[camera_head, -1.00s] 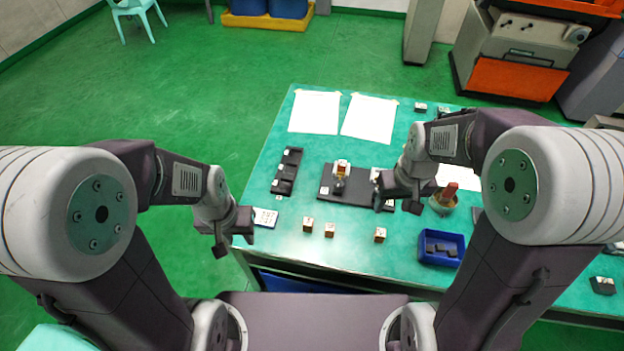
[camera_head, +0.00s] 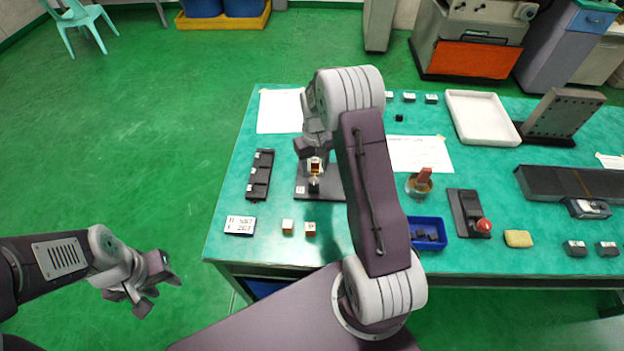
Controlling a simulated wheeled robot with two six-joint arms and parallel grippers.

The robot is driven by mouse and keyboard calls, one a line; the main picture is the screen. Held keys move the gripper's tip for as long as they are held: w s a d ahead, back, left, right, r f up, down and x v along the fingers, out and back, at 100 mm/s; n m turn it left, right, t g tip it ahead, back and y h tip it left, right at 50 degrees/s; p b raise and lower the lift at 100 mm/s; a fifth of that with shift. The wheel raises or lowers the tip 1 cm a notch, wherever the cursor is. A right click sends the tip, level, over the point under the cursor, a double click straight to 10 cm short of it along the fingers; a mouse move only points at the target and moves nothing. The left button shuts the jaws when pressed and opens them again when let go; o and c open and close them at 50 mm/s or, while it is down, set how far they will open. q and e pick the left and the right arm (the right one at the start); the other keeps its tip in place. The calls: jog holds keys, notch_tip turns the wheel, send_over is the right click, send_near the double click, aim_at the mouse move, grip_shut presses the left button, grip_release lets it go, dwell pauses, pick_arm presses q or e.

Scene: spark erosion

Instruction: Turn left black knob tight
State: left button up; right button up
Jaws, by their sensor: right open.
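A dark fixture plate (camera_head: 303,189) lies near the left of the green table. My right gripper (camera_head: 312,153) is open, just behind and above the block, apart from the front knob as far as I can see. My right arm hides the right part of the plate and anything on it there. My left gripper (camera_head: 156,289) is open and empty, over the floor left of the table.
A black slotted tray (camera_head: 260,175), a small display box (camera_head: 240,225) and small cubes (camera_head: 287,226) surround the plate. A blue bin (camera_head: 444,238), a cup (camera_head: 418,190) and a red-knobbed device (camera_head: 468,212) stand to the right. White sheets (camera_head: 280,110) lie behind.

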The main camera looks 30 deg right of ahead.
aim_at(314, 181)
notch_tip(314, 181, down, 7)
jog(key=shift+w+p, duration=0.1)
jog(key=shift+p, duration=0.3)
grip_shut()
